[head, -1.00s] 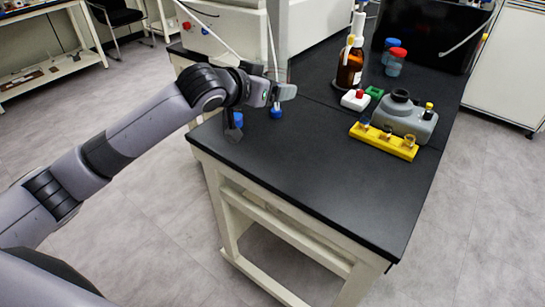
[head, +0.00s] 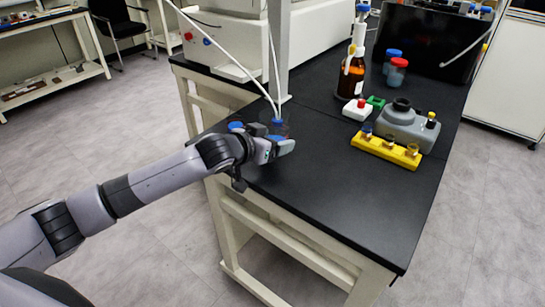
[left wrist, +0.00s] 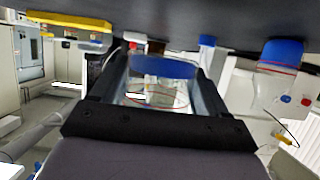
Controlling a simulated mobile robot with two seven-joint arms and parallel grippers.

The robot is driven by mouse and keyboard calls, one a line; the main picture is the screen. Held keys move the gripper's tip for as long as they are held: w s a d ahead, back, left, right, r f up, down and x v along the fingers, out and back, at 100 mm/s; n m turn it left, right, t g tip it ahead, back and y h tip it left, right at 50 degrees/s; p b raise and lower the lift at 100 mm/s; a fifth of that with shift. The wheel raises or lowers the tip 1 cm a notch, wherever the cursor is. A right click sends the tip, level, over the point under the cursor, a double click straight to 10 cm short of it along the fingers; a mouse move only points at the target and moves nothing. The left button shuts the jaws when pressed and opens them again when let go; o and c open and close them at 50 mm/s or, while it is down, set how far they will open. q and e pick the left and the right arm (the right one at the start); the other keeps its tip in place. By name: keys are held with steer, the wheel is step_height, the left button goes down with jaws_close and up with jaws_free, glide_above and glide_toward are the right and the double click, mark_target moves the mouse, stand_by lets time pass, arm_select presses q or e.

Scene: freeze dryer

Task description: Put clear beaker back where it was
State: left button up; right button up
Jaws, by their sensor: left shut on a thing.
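My left gripper (head: 275,150) is shut on a clear beaker (left wrist: 152,97) low over the front left part of the black table. In the left wrist view, which is upside down, the beaker is between the fingers (left wrist: 152,90), and blue shows at its base. I cannot tell whether the base touches the table. In the head view the beaker (head: 289,129) is partly hidden by the gripper. A blue-bottomed vessel (head: 278,121) stands just behind it, and another (head: 235,127) to its left. My right gripper is not in view.
A yellow rack (head: 370,147) with small jars, a grey device (head: 410,128), a red-and-white block (head: 356,110) and a brown bottle (head: 350,80) stand further right and back. A grey post (head: 279,60) rises behind the beaker. The front middle of the table (head: 345,200) is clear.

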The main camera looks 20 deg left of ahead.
mark_target(273, 164)
arm_select(q)
steer(key=shift+f+b, duration=0.3)
steer(key=shift+f, duration=2.05)
steer(key=shift+f, duration=0.2)
steer(key=o, duration=1.2)
steer(key=shift+c, duration=0.2)
steer(key=shift+r, duration=0.1)
